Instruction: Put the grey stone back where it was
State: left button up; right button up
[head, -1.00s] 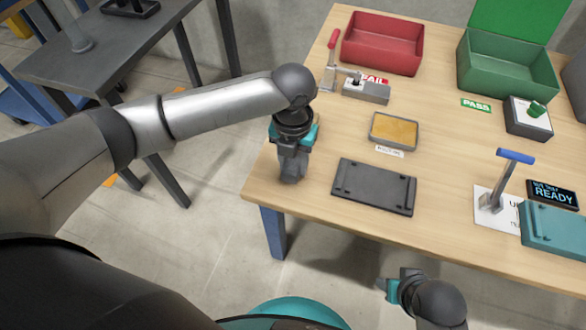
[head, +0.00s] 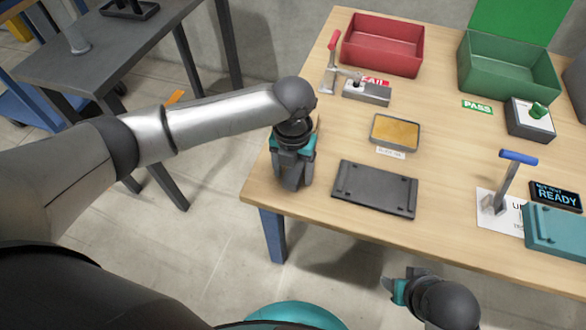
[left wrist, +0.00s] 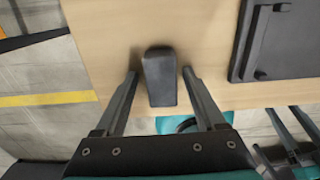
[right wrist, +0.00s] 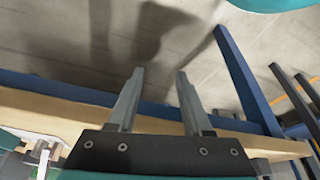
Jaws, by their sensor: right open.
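The grey stone (left wrist: 160,78), a dark grey tapered block, shows in the left wrist view over the bare wood at the table's left edge. My left gripper (left wrist: 160,73) is open, with one finger on each side of the stone and a gap on both sides. In the head view my left gripper (head: 293,184) points down at the table's near left corner, and its fingers largely hide the stone there. My right gripper (right wrist: 158,72) is open and empty; in the head view it (head: 386,284) is in front of the table's near edge.
A dark flat plate (head: 374,189) lies right of my left gripper. Behind it is a grey tray with a yellow inside (head: 395,132). A lever fixture (head: 366,92), a red bin (head: 382,45) and a green bin (head: 508,75) stand farther back. Bare wood lies between gripper and plate.

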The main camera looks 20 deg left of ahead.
aim_at(293, 171)
pick_arm(q)
jog(key=shift+r, duration=0.4)
notch_tip(293, 171, up, 9)
jog(key=p, duration=0.4)
jog(key=shift+r+p, duration=0.1)
jog(key=shift+p, duration=0.2)
jog(key=shift+r+p, duration=0.45)
jog(key=shift+r, duration=0.75)
pick_arm(e)
jog(key=s+d+f+g, duration=0.1)
jog(key=s+f, duration=0.3)
jog(key=f, duration=0.6)
jog(key=shift+s+d+f+g, duration=0.25)
jog(key=shift+s+f+g, duration=0.05)
jog(key=shift+f, duration=0.05)
